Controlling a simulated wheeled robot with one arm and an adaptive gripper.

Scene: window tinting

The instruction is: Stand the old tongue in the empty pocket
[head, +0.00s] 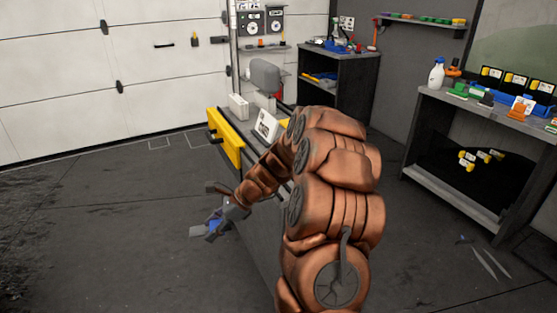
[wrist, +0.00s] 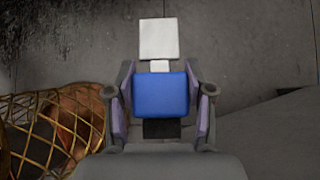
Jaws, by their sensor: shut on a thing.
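My gripper (head: 217,222) is shut on a piece with a blue block-shaped body (wrist: 160,93), held between the two fingers over the floor. A pale square plate (wrist: 159,38) on a short neck extends from the blue body, and a dark part shows at its other end. I take this piece to be the old tongue; no label confirms it. In the head view only a little blue and grey shows at the fingertips, left of a grey bench. I cannot make out the empty pocket in either view.
The bench has a yellow panel (head: 226,143) on its side and a white tilted panel (head: 266,126) on top. A dark shelf unit (head: 345,75) stands behind. A grey workbench (head: 445,185) with bottles and coloured items is at right. The floor (head: 100,230) at left is clear.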

